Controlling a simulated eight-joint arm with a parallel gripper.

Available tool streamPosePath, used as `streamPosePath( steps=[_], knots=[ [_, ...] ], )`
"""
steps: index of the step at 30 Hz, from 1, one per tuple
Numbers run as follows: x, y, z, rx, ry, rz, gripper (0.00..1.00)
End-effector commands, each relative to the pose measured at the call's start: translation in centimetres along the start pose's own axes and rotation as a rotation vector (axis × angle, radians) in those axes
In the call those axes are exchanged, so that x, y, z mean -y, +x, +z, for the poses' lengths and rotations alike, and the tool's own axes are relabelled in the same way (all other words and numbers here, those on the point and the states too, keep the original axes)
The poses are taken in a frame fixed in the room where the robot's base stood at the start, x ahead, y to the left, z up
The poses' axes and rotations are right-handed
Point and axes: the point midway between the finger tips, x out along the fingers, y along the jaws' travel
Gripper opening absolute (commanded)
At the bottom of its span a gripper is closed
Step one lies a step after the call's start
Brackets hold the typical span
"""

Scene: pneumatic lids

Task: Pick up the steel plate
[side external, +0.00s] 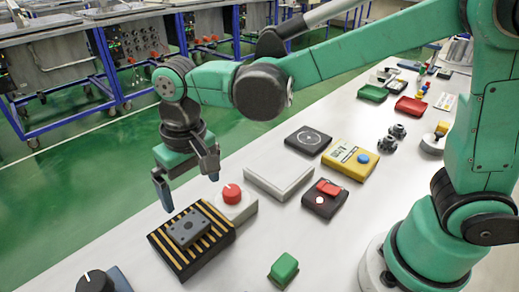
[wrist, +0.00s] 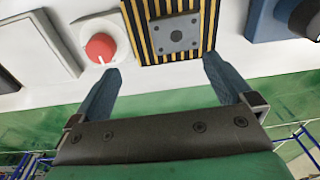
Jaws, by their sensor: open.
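The steel plate (side external: 188,228) is a dark grey square with holes near its corners. It lies on a black base with yellow stripes (side external: 163,259) on the white table. In the wrist view the plate (wrist: 177,34) shows at the top, ahead of the fingertips and between their lines. My gripper (side external: 190,190) is open and empty, with its fingers above and behind the plate in the side view. In the wrist view both blue-grey fingers of my gripper (wrist: 163,68) are spread apart, and neither touches the plate.
A red knob on a white box (side external: 233,195) stands close beside the striped base. A black knob on a blue base (side external: 97,281) is at the front left. A white panel (side external: 279,175), a green block (side external: 284,269) and a red-switch box (side external: 325,198) lie to the right.

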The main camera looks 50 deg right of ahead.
Motion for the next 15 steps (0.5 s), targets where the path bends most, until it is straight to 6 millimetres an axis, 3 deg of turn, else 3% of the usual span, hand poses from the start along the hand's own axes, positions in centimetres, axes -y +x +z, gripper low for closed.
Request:
streamPosePath(
  steps=[5, 15],
  knots=[
    [2.2, 1.5, 0.1, 0.059, -0.005, 0.027, 1.00],
    [2.3, 5.3, 0.3, 0.066, -0.003, 0.031, 1.00]
  ],
)
